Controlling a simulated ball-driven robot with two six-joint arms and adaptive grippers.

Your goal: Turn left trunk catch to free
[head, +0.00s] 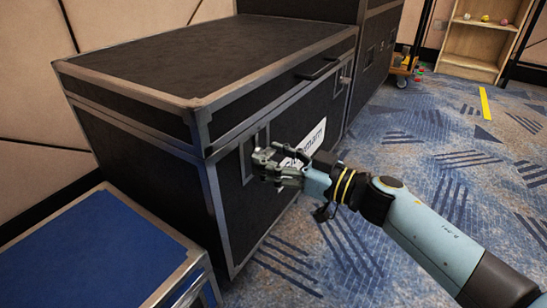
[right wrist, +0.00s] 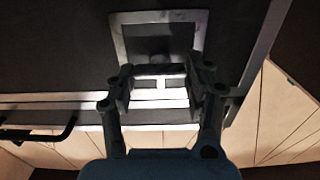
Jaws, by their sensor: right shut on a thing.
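A large black trunk (head: 150,98) with metal edges stands in the head view. Its left catch, in a square metal plate (head: 247,150), is on the front face near the left corner. My right gripper (head: 262,158) is at this catch and partly hides it. In the right wrist view the plate (right wrist: 118,35) frames the catch, and my right gripper (right wrist: 160,92) is shut on the catch between its fingers. The catch's exact turn angle is hard to tell. My left gripper is not in view.
A black handle (head: 318,70) sits on the trunk's front; it also shows in the right wrist view (right wrist: 40,134). A blue-topped case (head: 85,252) stands at the lower left. Another black case (head: 378,45) stands behind. Carpet (head: 420,160) to the right is open. A wooden shelf (head: 470,67) is far back.

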